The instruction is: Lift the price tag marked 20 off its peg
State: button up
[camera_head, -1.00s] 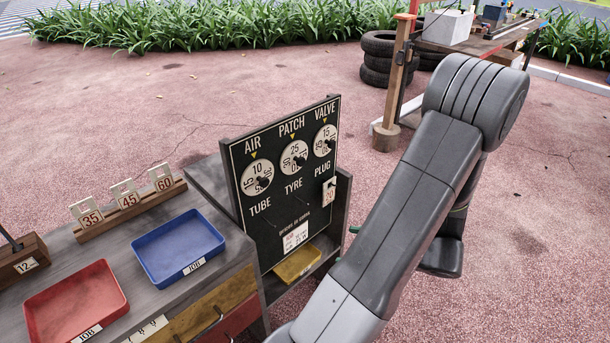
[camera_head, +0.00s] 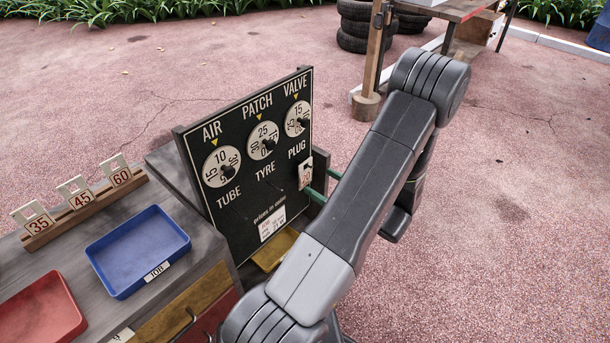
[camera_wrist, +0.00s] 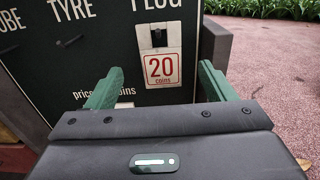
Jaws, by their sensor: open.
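The price tag marked 20 (camera_wrist: 161,69) hangs on the black price board under the word PLUG. It is white with red figures, and a dark peg shows in the slot at its top. In the head view the tag (camera_head: 306,174) is at the board's right edge, partly covered by a green finger. My gripper (camera_wrist: 162,88) is open, with its two green fingers on either side of the tag in the wrist view. Gaps show between the fingers and the tag. In the head view my gripper (camera_head: 322,185) is at the board's right side, partly hidden by my arm.
The board (camera_head: 250,215) also carries round dials and a small price sheet. The cart top left of it holds a blue tray (camera_head: 138,250), a red tray (camera_head: 38,312) and a rack of tags (camera_head: 85,208). Open pavement lies to the right; a wooden post (camera_head: 371,70) stands behind.

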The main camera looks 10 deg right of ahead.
aim_at(306, 172)
jog(key=x, duration=0.5)
jog(key=shift+w+a+r+b, duration=0.15)
jog(key=shift+w+b, duration=0.1)
jog(key=shift+b, duration=0.15)
jog(key=c, duration=1)
